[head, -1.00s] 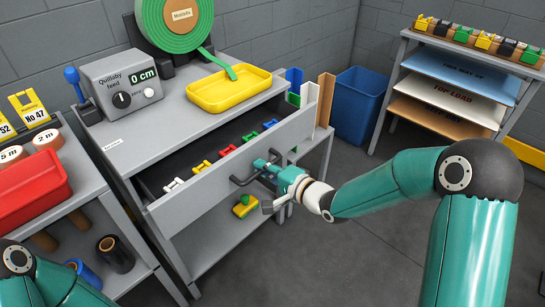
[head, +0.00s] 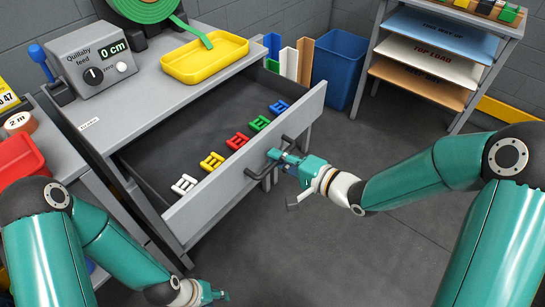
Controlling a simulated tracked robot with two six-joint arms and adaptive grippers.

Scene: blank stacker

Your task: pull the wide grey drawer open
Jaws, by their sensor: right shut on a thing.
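The wide grey drawer (head: 222,185) is pulled out of the grey bench and its inside shows. A row of small clips lies along its front: white (head: 184,184), yellow (head: 212,161), red (head: 237,141), green (head: 259,123) and blue (head: 279,106). My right gripper (head: 279,158) is shut on the dark bar handle (head: 256,173) at the middle of the drawer front. My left gripper (head: 213,294) is low at the bottom of the view, empty, beneath and in front of the drawer; its fingers are too small to judge.
A yellow tray (head: 204,61) and the Quillaby feed box (head: 99,62) stand on the bench top. A blue bin (head: 339,66) and a shelf of coloured boards (head: 440,59) are at the back right. The floor (head: 360,250) in front is clear.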

